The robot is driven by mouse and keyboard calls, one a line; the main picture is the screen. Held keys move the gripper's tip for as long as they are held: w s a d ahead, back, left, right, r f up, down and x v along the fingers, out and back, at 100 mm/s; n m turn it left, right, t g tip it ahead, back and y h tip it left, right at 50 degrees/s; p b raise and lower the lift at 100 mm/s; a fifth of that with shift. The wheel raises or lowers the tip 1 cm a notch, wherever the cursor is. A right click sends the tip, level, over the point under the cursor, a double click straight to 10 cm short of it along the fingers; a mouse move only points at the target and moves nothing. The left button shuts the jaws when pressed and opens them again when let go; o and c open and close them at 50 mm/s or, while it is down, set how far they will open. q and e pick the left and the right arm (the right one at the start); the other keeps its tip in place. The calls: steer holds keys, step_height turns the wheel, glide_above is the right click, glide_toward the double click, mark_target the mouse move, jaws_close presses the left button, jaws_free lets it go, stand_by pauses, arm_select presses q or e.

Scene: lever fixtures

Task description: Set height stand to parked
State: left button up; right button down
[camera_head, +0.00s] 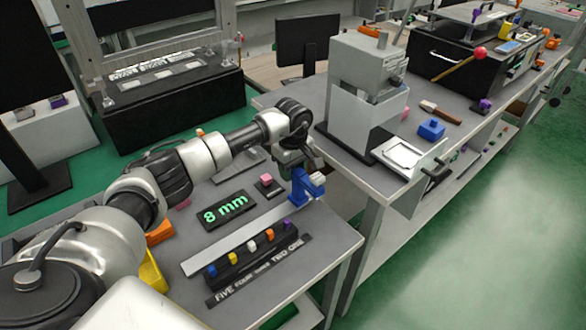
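No thing in view carries a readable "height stand" label, so I cannot tell for sure which fixture it is. On the near bench, a black display (229,210) reads "8 mm" in green. Beside it runs a flat metal strip (226,248) with an upright blue piece (299,190) at its far right end. My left gripper (303,172) is at the top of this blue piece, seemingly touching or just behind it. Its fingers are small and partly hidden, so their opening is unclear. My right gripper is not in view.
In front of the strip is a black block (224,277) with several coloured knobs, labelled FIVE to ONE. A small pink-topped block (267,181) stands behind the strip. A grey machine (358,95) stands on the bench to the right. Green floor (470,240) is clear at right.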

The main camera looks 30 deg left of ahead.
arm_select(q)
step_height(320, 180, up, 11)
steer(key=b, duration=0.1)
stand_by(0.3)
steer(key=shift+f, duration=0.1)
stand_by(0.3)
